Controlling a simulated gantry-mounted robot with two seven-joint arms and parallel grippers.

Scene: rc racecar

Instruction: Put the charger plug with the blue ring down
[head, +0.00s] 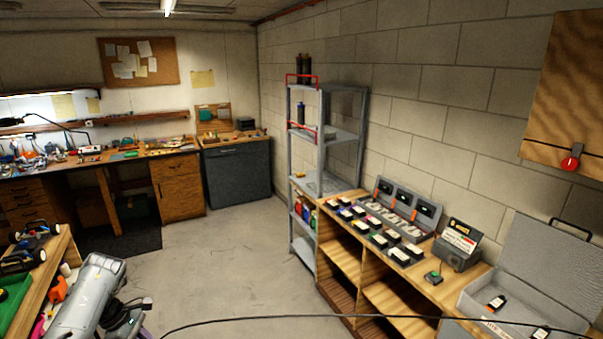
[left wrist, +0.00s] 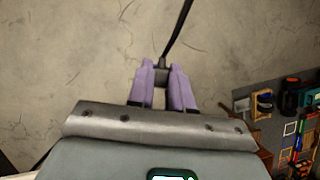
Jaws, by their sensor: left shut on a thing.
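My left gripper (left wrist: 162,76) has its two purple fingers closed on a small dark plug (left wrist: 161,72). A black cable (left wrist: 178,32) runs up from the plug in the left wrist view. No blue ring can be made out on the plug. In the head view my left gripper (head: 143,333) is at the bottom left edge, partly cut off, and the plug is not visible there. The cable (head: 300,318) crosses the bottom of the head view toward the right. Below the plug in the left wrist view is bare concrete floor. My right gripper is not in view.
A wooden shelf bench (head: 347,259) at right holds several battery packs, a charger station (head: 408,210) and a grey box (head: 459,246). An open grey case (head: 545,262) stands at far right. A workbench with a toy car (head: 30,243) is at left. The floor (head: 235,255) between is clear.

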